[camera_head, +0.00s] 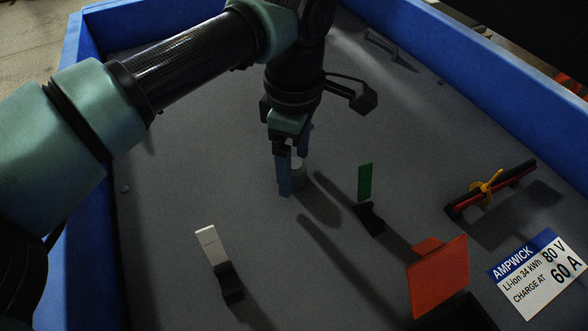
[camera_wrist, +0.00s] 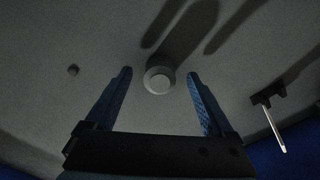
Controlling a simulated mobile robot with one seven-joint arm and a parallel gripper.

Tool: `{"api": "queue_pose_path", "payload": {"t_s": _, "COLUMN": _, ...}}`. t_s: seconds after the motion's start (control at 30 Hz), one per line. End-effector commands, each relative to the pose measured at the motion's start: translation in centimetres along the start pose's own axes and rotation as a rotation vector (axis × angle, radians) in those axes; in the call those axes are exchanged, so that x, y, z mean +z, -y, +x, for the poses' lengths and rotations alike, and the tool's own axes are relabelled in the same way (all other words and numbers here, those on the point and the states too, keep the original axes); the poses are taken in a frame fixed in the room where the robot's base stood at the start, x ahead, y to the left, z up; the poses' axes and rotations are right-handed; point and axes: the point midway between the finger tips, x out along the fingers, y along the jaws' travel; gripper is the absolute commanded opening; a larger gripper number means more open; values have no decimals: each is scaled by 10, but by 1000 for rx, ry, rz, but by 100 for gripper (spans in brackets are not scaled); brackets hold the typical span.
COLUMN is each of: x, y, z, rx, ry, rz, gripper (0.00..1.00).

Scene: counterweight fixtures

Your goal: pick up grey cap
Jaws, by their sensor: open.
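The grey cap (camera_wrist: 159,79) is a small round piece with a lighter top, standing on the grey floor of the blue-walled tray. In the wrist view it lies between and slightly beyond the tips of my gripper (camera_wrist: 160,74). My gripper is open, with one blue finger on each side and visible gaps to the cap. In the head view my gripper (camera_head: 290,178) points down at the cap (camera_head: 299,172), whose left part is hidden behind the fingers. I cannot tell the exact height of the fingertips above the floor.
A green flap (camera_head: 365,182) on a black base stands right of my gripper. A white flap (camera_head: 211,243) stands front left, an orange plate (camera_head: 438,277) front right. A red-black bar with a yellow piece (camera_head: 487,188) lies right. Blue walls (camera_head: 470,45) border the tray.

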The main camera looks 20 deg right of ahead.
Motion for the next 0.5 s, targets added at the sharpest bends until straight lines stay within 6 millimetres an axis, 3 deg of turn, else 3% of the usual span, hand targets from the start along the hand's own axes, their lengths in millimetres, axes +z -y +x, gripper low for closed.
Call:
{"api": "queue_pose_path", "payload": {"t_s": 0.07, "x": 0, "y": 0, "z": 9, "rx": 0, "ry": 1, "rz": 0, "gripper": 88}}
{"api": "queue_pose_path", "payload": {"t_s": 0.27, "x": 0, "y": 0, "z": 9, "rx": 2, "ry": 0, "rz": 0, "gripper": 88}}
{"api": "queue_pose_path", "payload": {"t_s": 0.5, "x": 0, "y": 0, "z": 8, "rx": 1, "ry": 0, "rz": 0, "gripper": 48}}
